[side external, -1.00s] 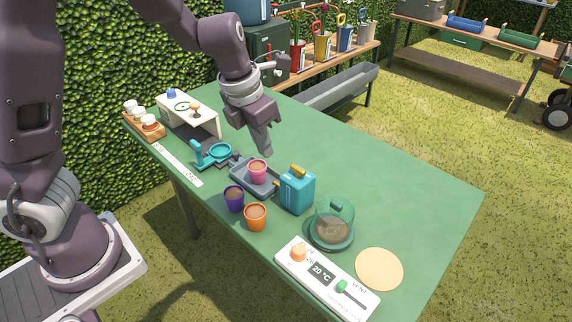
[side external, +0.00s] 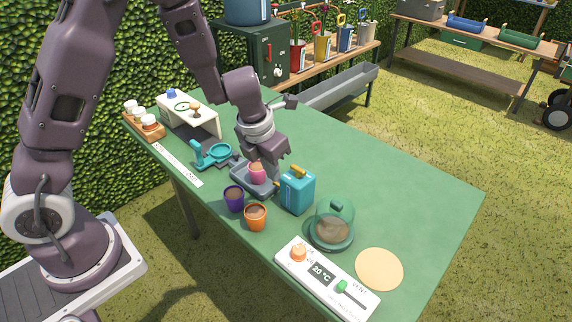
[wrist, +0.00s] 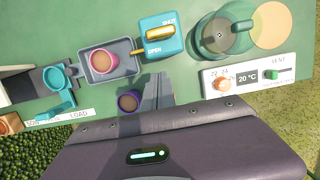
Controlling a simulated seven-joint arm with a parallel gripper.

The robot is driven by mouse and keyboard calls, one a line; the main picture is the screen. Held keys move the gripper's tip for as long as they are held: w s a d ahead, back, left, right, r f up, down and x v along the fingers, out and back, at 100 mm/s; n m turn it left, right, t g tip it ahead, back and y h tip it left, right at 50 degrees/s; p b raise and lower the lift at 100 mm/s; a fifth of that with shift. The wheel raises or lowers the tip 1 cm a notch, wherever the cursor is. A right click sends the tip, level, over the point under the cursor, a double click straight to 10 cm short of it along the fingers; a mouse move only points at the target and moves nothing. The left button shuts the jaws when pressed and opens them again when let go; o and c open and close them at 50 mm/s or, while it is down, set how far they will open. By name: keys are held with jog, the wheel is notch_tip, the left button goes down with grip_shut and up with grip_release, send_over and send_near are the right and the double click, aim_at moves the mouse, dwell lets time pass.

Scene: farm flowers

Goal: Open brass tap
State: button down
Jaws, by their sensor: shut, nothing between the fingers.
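The brass tap (side external: 298,171) sits on a teal box (side external: 297,194) on the green table. In the wrist view the brass lever (wrist: 161,34) lies across the box top between the SHUT and OPEN labels. A short brass piece sticks out from the box toward the tray. A pink cup (side external: 257,174) with brown contents stands in the grey tray (wrist: 92,78) beside the box. My gripper (wrist: 160,76) is shut and empty. It is beside the box and tray, apart from the lever.
A purple cup (side external: 234,198) and an orange cup (side external: 255,217) stand in front of the tray. A teal scoop-like holder (side external: 213,155) is left of it. A glass-domed dish (side external: 333,225) and a control panel (side external: 324,279) are at the right. The table behind the box is clear.

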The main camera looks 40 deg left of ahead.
aim_at(298, 171)
jog(key=shift+w+f, duration=0.2)
jog(key=shift+w, duration=0.55)
jog(key=shift+w+f, duration=0.25)
jog(key=shift+w, duration=0.45)
jog(key=shift+w+f, duration=0.2)
jog(key=shift+w, duration=0.55)
